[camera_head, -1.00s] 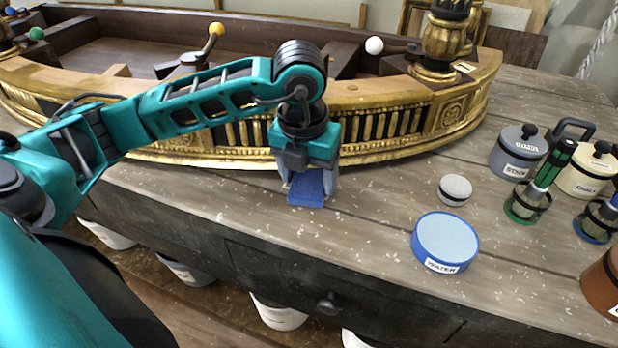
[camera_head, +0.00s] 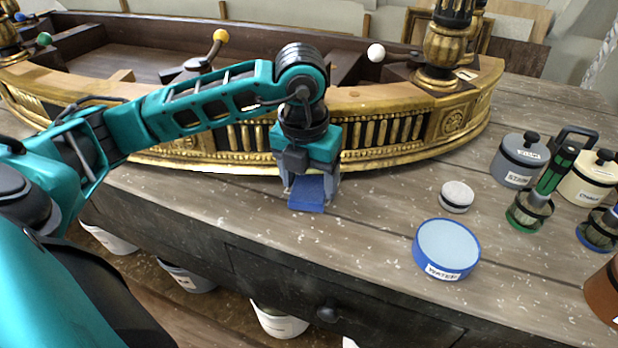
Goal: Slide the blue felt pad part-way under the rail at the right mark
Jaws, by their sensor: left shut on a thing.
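The blue felt pad (camera_head: 307,195) is on the bench top in front of the gilt rail. My left gripper (camera_head: 311,188) points down and is shut on the pad, with its fingers at the pad's sides. The gilt rail (camera_head: 380,140) is a curved, carved gold front that runs behind the gripper. The pad's near end sticks out toward me; its far end is hidden by the gripper, so I cannot tell whether it is under the rail. I cannot make out a right mark. My right gripper is not in view.
A blue-rimmed water dish (camera_head: 446,250) and a small grey-topped round tin (camera_head: 456,197) stand to the right. Further right are a grey lidded pot (camera_head: 518,160), a cream pot (camera_head: 590,178) and brushes in holders (camera_head: 530,210). The bench between gripper and dish is clear.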

